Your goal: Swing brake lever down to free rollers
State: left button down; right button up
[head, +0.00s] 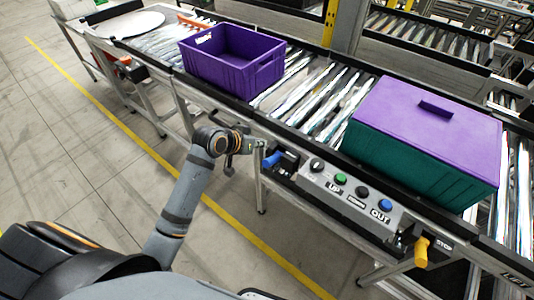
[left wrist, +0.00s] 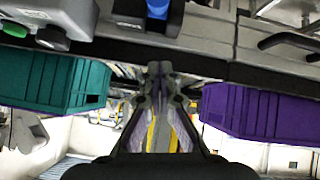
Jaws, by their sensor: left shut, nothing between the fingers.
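My left gripper (head: 258,146) is at the conveyor's near side rail, just behind a blue-handled lever (head: 273,159) at the left end of the control panel (head: 345,192). In the left wrist view, which looks upside down, my left gripper's fingers (left wrist: 160,72) are together and empty. The blue handle (left wrist: 157,8) shows above them, apart from the fingertips in the picture. A yellow-handled lever (head: 421,252) hangs at the panel's right end beside a STOP label. I cannot tell from labels which one is the brake lever. My right gripper is out of view.
Metal rollers (head: 320,100) run along the conveyor. An open purple crate (head: 222,68) and a green crate with a purple lid (head: 425,140) stand on it. The panel carries a knob and several coloured buttons. Bare floor lies in front, with a yellow line (head: 130,130).

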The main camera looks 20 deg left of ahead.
aim_at(271, 161)
pick_arm(q)
jog(key=x, duration=0.5)
jog(key=shift+w+d+f+p, duration=0.15)
jog(key=shift+w+f+p, duration=0.05)
jog(key=shift+w+p, duration=0.1)
jog(key=s+f, duration=0.1)
jog(key=s+f+p, duration=0.1)
jog(key=f, duration=0.1)
jog(key=shift+s+f, duration=0.1)
jog(key=shift+f, duration=0.15)
jog(key=shift+f, duration=0.1)
